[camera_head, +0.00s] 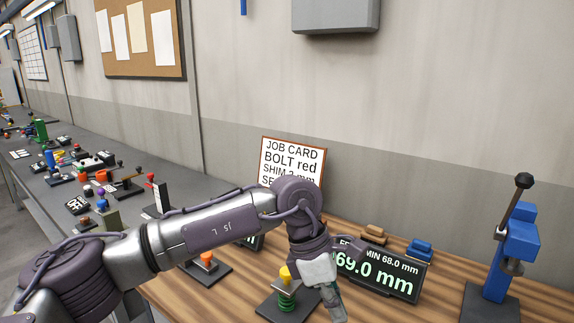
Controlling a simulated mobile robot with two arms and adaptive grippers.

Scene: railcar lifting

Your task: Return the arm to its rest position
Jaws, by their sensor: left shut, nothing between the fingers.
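My left arm comes in from the lower left and reaches over the wooden bench. My left gripper (338,306) hangs down at the bottom middle, shut and empty. It is beside a green spring with a yellow cap (285,277) on a dark base plate. The gripper also stands in front of the left end of a dark display (385,272) reading 69.0 mm. My right gripper does not show.
A job card (291,160) stands at the back of the bench, partly hidden by my arm. An orange-topped fixture (207,260) is below my forearm. A blue press (512,250) stands at right. A cluttered grey bench (150,148) runs along the left.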

